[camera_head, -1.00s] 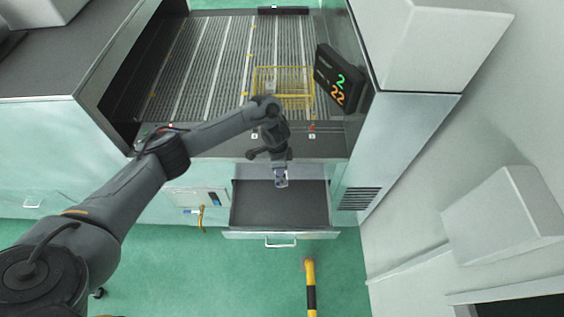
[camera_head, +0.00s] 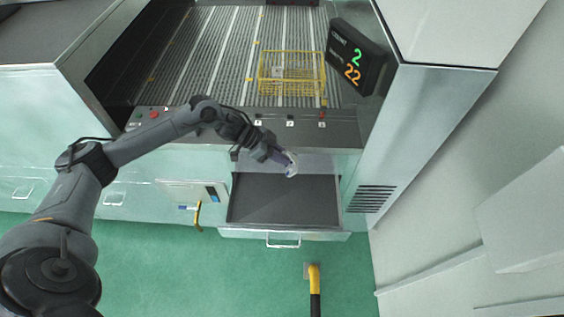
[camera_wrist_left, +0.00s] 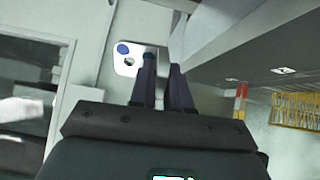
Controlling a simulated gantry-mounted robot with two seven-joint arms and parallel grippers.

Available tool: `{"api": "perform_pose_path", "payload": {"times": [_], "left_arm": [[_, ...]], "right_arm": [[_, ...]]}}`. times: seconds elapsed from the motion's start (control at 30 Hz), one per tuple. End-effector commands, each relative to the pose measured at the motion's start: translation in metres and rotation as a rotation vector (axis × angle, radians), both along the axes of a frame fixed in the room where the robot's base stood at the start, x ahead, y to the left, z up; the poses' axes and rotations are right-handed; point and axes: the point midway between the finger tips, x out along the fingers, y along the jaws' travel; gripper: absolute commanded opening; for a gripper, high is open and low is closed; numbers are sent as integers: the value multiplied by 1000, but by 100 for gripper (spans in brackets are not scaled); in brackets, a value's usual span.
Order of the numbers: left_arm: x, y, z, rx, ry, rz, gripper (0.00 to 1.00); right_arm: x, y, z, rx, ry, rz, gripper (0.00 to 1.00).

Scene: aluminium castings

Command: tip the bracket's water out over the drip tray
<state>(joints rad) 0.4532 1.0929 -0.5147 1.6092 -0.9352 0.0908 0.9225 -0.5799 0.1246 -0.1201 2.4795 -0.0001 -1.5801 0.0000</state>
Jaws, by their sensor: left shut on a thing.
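My left gripper (camera_head: 283,158) is shut on the bracket (camera_head: 291,168), a small pale metal piece. The gripper is tilted and points down to the right in the head view. It holds the bracket above the drip tray (camera_head: 262,205), a dark, shallow, pulled-out drawer. In the left wrist view the bracket (camera_wrist_left: 126,66) shows a white face with a blue spot and a dark hole, at the gripper's fingertips (camera_wrist_left: 162,70). I cannot make out any water in it. My right gripper is in neither view.
A yellow wire basket (camera_head: 291,88) stands on the slatted conveyor (camera_head: 205,55) behind. A display box (camera_head: 356,58) is at the conveyor's right. A control strip with buttons (camera_head: 290,124) runs above the drawer. A yellow-black post (camera_head: 314,280) stands on the green floor.

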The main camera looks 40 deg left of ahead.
Motion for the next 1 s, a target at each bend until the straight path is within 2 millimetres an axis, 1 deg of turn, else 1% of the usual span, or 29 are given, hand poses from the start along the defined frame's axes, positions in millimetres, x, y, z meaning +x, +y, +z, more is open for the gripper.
{"api": "perform_pose_path", "payload": {"times": [0.03, 0.27, 0.3, 0.7, 1.0], "left_arm": [[-2, 2, -11, -25, -20, 2, 0], [-3, 3, -13, -153, -128, 0, 0], [-3, 2, -10, -188, -150, 2, 0], [-2, 3, -13, -443, -368, 3, 0], [-2, 4, -11, -493, -413, 1, 0]], "right_arm": [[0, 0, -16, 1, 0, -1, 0], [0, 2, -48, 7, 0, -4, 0], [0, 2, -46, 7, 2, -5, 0], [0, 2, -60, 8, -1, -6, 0], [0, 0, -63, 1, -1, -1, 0]]}}
